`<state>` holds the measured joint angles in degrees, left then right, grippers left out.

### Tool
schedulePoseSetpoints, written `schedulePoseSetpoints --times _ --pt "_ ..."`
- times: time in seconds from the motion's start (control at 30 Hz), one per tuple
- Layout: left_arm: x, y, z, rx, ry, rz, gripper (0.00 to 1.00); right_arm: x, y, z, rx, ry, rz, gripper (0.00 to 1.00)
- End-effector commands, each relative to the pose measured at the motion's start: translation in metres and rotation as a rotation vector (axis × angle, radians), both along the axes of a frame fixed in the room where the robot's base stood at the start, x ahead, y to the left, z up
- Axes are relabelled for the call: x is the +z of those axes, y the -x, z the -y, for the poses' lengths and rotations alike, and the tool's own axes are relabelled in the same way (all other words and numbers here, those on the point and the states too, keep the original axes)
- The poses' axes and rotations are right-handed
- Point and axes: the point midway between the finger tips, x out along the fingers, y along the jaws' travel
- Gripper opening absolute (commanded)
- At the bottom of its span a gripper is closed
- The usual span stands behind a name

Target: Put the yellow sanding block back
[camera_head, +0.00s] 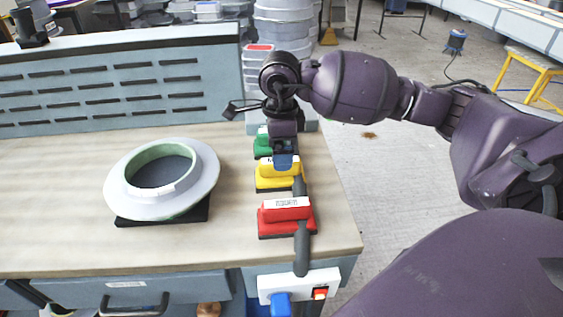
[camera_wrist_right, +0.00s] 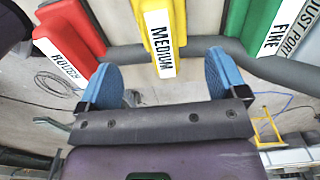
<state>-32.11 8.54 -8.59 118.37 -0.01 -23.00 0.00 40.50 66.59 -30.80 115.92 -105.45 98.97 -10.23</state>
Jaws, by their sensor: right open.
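The yellow sanding block (camera_head: 277,178) sits on the bench near its right edge, in a row between the red block (camera_head: 286,218) and the green block (camera_head: 262,146). In the right wrist view the yellow block (camera_wrist_right: 160,38) carries a label reading MEDIUM. My right gripper (camera_head: 285,160) is over the yellow block's far part and hides some of it. In the right wrist view its two blue fingers (camera_wrist_right: 163,85) are apart with nothing between their tips, and the yellow block shows just beyond them, between the red and green blocks. My left gripper is not in view.
A pale ring-shaped mould (camera_head: 200,188) stands on a black base on the bench (camera_head: 60,225) to the left. A dark hose (camera_head: 301,245) runs along the right side of the blocks. A slotted panel (camera_head: 110,90) backs the bench. Its front left is clear.

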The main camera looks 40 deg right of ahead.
Motion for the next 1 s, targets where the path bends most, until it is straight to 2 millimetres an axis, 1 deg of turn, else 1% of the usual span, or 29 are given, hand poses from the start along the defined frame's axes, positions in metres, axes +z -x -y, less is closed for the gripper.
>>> schedulePoseSetpoints --times 0.03,0.1,0.3,0.5,1.0 --pt "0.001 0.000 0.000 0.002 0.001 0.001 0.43 0.011 0.000 0.000 0.001 0.001 0.004 0.91" --pt "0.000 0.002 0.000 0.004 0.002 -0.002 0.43 0.022 0.000 0.000 0.002 0.001 0.003 0.91" --pt "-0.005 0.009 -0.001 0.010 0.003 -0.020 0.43 0.041 0.000 0.000 0.001 0.001 0.000 0.91" --pt "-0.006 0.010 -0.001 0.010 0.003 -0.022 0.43 0.045 0.000 0.000 0.000 0.001 -0.002 0.91" --pt "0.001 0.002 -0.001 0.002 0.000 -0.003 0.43 0.045 0.000 0.000 0.000 0.000 -0.001 0.91"
